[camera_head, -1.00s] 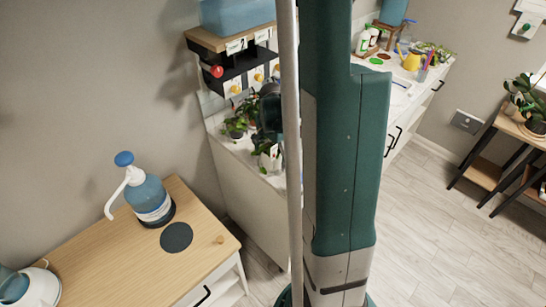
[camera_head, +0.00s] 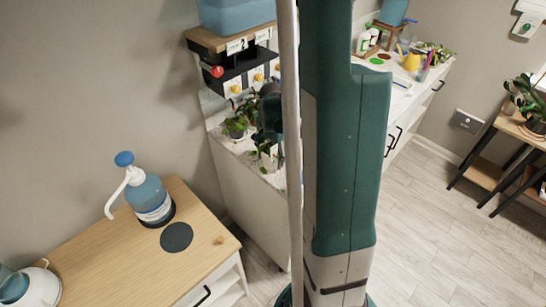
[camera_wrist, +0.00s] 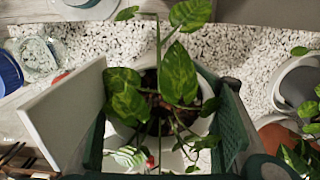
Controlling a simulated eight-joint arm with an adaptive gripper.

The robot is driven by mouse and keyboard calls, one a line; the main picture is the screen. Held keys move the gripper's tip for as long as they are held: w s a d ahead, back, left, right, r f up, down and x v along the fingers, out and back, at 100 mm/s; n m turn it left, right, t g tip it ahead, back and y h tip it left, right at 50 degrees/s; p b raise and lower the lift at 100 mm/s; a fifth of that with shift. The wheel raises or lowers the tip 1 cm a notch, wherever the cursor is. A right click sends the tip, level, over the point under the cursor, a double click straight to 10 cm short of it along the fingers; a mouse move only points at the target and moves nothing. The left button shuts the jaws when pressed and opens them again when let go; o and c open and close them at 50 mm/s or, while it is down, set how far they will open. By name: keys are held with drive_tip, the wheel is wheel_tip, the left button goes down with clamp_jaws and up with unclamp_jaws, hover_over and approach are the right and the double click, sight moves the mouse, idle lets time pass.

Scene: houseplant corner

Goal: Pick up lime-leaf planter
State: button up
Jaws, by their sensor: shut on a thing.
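The lime-leaf planter (camera_wrist: 193,155) is a white pot with dark soil and broad green leaves mottled with lime. It fills the middle of the wrist view, between the two dark green fingers of my gripper (camera_wrist: 165,128). The gripper is shut on the pot. A white flat panel (camera_wrist: 65,115) stands beside the pot on the left and partly hides that finger. In the head view my gripper (camera_head: 270,118) is at the counter by the wall, among leafy plants. Whether the pot is clear of the counter cannot be told.
A speckled counter (camera_wrist: 245,55) lies below. A glass jar (camera_wrist: 36,57) stands upper left; other pots (camera_wrist: 298,85) with leaves crowd the right. A pump bottle (camera_head: 148,195) stands on the front-left wooden cabinet.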

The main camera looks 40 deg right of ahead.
drive_tip(key=shift+r, duration=0.15)
wheel_tip(320, 180, up, 18)
drive_tip(key=p, duration=0.1)
drive_tip(key=shift+p, duration=0.35)
idle(0.6)
